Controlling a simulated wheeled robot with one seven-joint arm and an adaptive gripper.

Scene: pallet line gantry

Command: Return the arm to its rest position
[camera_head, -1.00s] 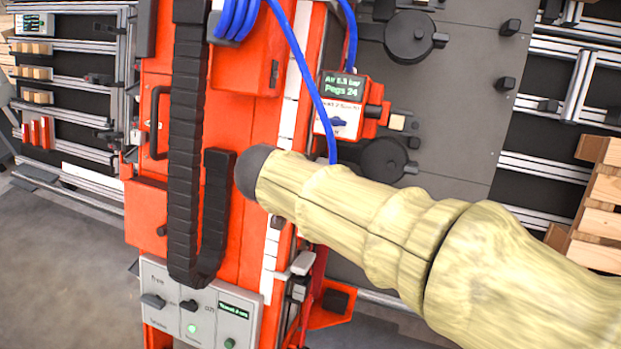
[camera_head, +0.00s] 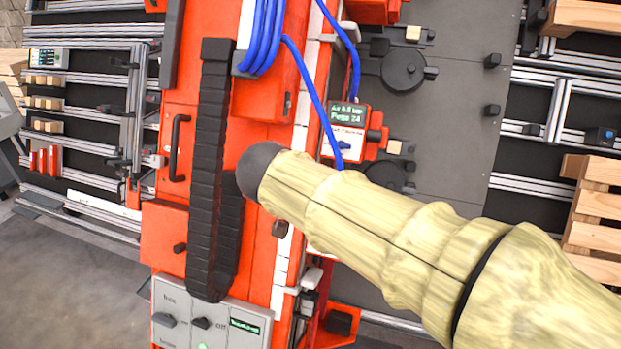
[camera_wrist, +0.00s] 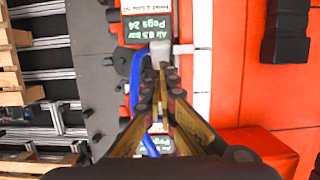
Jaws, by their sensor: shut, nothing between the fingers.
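My arm (camera_head: 390,230), in a pale yellow sleeve, reaches from the lower right of the head view to a dark rounded end in front of the orange machine (camera_head: 160,225). My gripper is hidden in the head view. In the wrist view my gripper (camera_wrist: 160,72) is shut, its two fingers meeting at the tips with nothing between them. The tips show just in front of a light grey fitting and a blue hose (camera_wrist: 136,80); I cannot tell whether they touch.
A black cable chain (camera_head: 210,170) hangs on the machine beside a small display box (camera_head: 348,114) with blue hoses. A grey control panel (camera_head: 185,318) is below. Wooden pallets (camera_head: 600,205) stand at the right. Open floor (camera_head: 75,285) shows at the lower left.

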